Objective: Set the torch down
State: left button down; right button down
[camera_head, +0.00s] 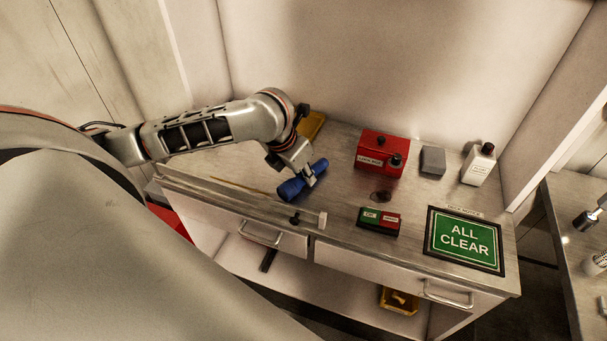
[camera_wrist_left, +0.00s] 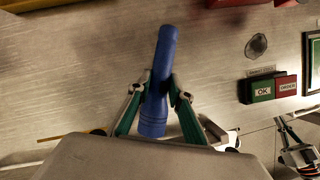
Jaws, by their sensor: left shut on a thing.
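The torch is a blue cylinder (camera_head: 291,188) with a wider head, over the left part of the counter top (camera_head: 345,201) in the head view. My left gripper (camera_head: 303,179) is shut around its body. In the left wrist view the torch (camera_wrist_left: 162,75) stands between the two green-lined fingers of the left gripper (camera_wrist_left: 160,88), with its narrow end pointing away. I cannot tell whether the torch touches the counter or hangs just above it.
A red box (camera_head: 381,153) with black knobs, a grey block (camera_head: 433,161) and a white bottle (camera_head: 478,164) stand at the back. A green and red button box (camera_head: 378,221) and an ALL CLEAR sign (camera_head: 464,240) are to the right. A yellow object (camera_head: 311,125) lies behind the gripper.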

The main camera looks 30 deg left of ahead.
pick_arm(q)
jog(key=shift+f, duration=0.25)
jog(key=c, duration=1.8)
grip_release()
jog(key=shift+f, duration=0.1)
jog(key=v, duration=1.1)
jog(key=shift+w, duration=0.1)
jog(key=shift+s+r, duration=0.3)
jog(key=shift+r, duration=0.3)
